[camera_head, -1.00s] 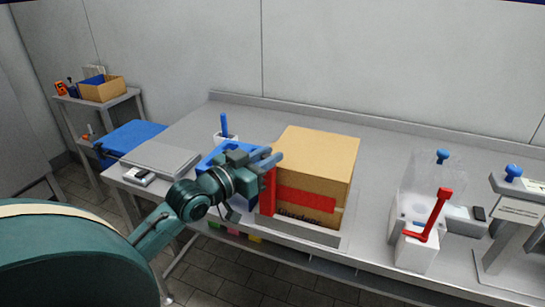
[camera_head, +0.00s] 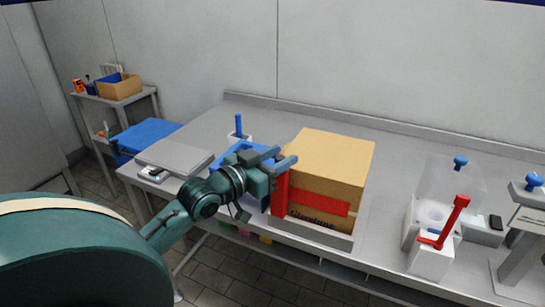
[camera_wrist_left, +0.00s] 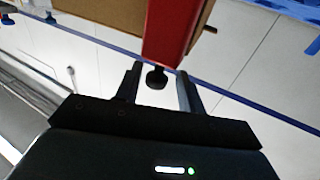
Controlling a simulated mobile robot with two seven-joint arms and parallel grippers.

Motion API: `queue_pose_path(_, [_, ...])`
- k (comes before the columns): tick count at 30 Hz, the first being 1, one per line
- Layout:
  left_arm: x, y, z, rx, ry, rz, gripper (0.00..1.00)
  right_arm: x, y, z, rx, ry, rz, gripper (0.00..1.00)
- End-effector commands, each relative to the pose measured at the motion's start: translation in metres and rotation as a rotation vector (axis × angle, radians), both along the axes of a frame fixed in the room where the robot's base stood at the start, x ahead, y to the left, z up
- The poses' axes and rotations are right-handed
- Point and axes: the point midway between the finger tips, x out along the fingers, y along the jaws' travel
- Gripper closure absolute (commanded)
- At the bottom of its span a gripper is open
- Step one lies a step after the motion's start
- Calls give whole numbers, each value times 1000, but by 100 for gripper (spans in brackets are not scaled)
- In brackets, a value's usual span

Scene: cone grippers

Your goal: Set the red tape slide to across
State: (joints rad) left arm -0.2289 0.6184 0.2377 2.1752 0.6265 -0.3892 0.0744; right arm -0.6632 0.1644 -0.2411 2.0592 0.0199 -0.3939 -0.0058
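The red tape slide (camera_head: 279,194) stands upright at the left front edge of a cardboard box (camera_head: 332,162). A red tape band (camera_head: 319,201) runs along the box's front face. My left gripper (camera_head: 282,168) is at the top of the slide, beside the box's left side. In the left wrist view its two fingers (camera_wrist_left: 158,82) are apart, with a black knob (camera_wrist_left: 156,77) showing between the tips below the red slide (camera_wrist_left: 172,28). I cannot tell whether they touch it. My right gripper is in neither view.
The box sits in a grey holder (camera_head: 320,239) at the bench's front edge. A blue tray (camera_head: 240,157) lies behind my left gripper. A white fixture with a red lever (camera_head: 453,217) stands to the right. The bench behind the box is clear.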

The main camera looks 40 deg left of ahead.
Motion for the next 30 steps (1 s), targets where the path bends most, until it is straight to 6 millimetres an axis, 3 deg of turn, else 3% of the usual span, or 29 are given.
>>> queue_pose_path(5, [-12, 2, -2, 0, 3, 0, 61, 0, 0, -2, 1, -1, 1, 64])
queue_pose_path(21, [-92, 15, -3, 1, 6, 1, 61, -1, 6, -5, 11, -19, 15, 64])
queue_pose_path(30, [-122, 20, -2, 2, 4, 2, 61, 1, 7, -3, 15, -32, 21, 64])
